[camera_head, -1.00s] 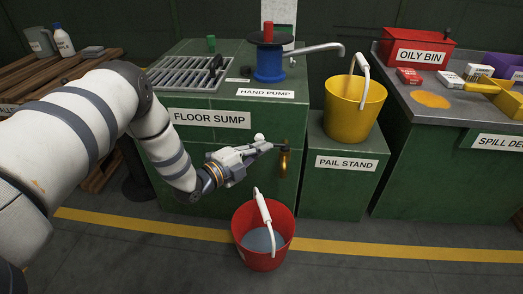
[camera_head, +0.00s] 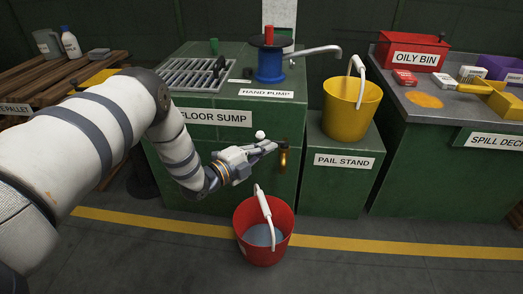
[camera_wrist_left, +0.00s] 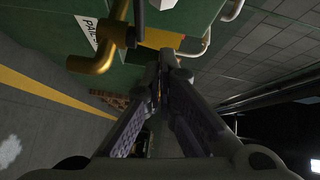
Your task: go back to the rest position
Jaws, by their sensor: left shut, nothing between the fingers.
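My left arm comes in from the left in the head view. Its gripper (camera_head: 272,148) is beside the brass spout (camera_head: 283,160) on the front of the green floor sump cabinet (camera_head: 235,145). The fingers are shut and hold nothing. In the left wrist view the closed fingers (camera_wrist_left: 167,62) point toward the green cabinet side, with the brass spout (camera_wrist_left: 95,62) to their left. From these views I cannot tell whether they touch it. My right gripper is not in view.
A red pail (camera_head: 246,240) with greyish liquid stands on the floor below the gripper. A yellow pail (camera_head: 350,108) stands on the pail stand (camera_head: 340,185). The spill deck (camera_head: 430,165) is at right, a wooden pallet (camera_head: 45,82) at left.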

